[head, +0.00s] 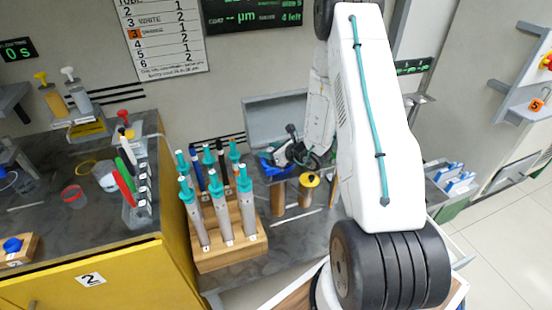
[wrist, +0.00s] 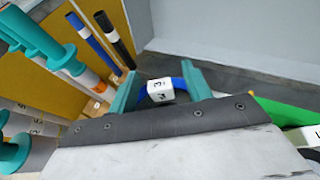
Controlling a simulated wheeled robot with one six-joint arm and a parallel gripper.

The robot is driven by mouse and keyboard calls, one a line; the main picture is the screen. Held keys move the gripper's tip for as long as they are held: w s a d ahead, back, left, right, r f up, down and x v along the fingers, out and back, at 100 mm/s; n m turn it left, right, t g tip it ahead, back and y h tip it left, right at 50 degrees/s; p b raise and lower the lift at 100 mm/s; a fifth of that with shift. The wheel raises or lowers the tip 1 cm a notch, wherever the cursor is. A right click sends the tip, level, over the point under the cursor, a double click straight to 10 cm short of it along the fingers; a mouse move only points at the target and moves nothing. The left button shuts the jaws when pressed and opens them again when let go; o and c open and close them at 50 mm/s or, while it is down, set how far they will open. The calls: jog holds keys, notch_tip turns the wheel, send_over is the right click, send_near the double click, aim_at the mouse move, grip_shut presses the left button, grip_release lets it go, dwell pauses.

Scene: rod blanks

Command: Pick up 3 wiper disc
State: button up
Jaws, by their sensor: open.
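In the wrist view, a blue piece with a white tag (wrist: 160,91) sits between the two teal fingers of my gripper (wrist: 160,84). The tag's small marks are turned and look like a 3, but I cannot read them surely. The blue piece is partly hidden behind the gripper's dark front edge, so I cannot tell its full shape. My gripper is open, with a finger on each side of the piece. In the head view, my gripper (head: 304,158) is low at the open grey case, largely hidden by my arm. Blue shows beside it (head: 272,172).
A wooden rack (head: 228,248) of teal-topped tools stands close left of my gripper. The grey case lid (head: 275,120) rises behind. A green piece (wrist: 281,110) lies right of the fingers. A yellow-capped cylinder (head: 308,188) stands in front of the case.

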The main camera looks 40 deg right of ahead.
grip_shut()
jog(key=shift+r, duration=0.1)
